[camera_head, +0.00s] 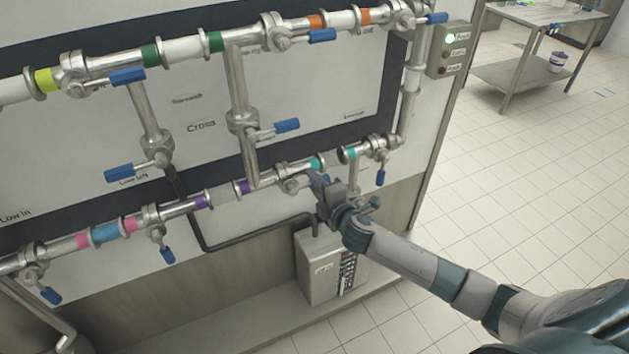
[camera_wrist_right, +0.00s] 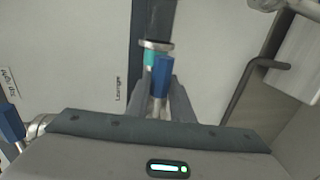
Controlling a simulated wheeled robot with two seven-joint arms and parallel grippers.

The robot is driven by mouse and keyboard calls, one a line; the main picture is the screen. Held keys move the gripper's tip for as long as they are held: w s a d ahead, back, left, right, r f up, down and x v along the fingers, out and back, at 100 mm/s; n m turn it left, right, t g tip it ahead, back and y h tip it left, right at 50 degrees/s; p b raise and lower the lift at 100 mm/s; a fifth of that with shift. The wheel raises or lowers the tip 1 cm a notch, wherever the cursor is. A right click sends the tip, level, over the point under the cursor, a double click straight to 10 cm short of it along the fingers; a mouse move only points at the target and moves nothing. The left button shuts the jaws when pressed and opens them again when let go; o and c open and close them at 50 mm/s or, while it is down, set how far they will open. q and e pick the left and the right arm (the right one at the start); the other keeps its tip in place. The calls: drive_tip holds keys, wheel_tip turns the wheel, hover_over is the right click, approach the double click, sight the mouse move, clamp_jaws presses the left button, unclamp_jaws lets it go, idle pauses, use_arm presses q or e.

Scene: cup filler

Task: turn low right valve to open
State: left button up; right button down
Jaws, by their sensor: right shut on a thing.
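My right gripper (camera_head: 322,186) reaches in from the lower right to the lower pipe. It is shut on the blue handle of a valve (camera_head: 291,184) there, and only a sliver of blue shows past the fingers in the head view. In the right wrist view the blue handle (camera_wrist_right: 161,76) stands between the two fingers (camera_wrist_right: 165,92), with a teal-banded pipe behind it. The gripper hides most of the handle in the head view, so its exact angle is hard to tell. My left gripper is not in view.
Another valve with a hanging blue handle (camera_head: 380,177) is close to the right. Above is a valve with a sideways blue handle (camera_head: 287,126). A grey control box (camera_head: 318,265) stands below. A light panel (camera_head: 449,50) shows green.

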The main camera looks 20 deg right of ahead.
idle(0.3)
drive_tip(key=c, duration=1.6)
unclamp_jaws()
drive_tip(key=shift+o, duration=0.2)
drive_tip(key=shift+s, duration=0.1)
drive_tip(key=s+r+b, duration=0.1)
drive_tip(key=s+b, duration=0.1)
drive_tip(key=s, duration=0.6)
drive_tip(key=s+r+b, duration=0.2)
drive_tip(key=s, duration=0.6)
drive_tip(key=shift+s+d+r, duration=0.2)
drive_tip(key=shift+s+r, duration=0.05)
drive_tip(key=shift+s, duration=0.15)
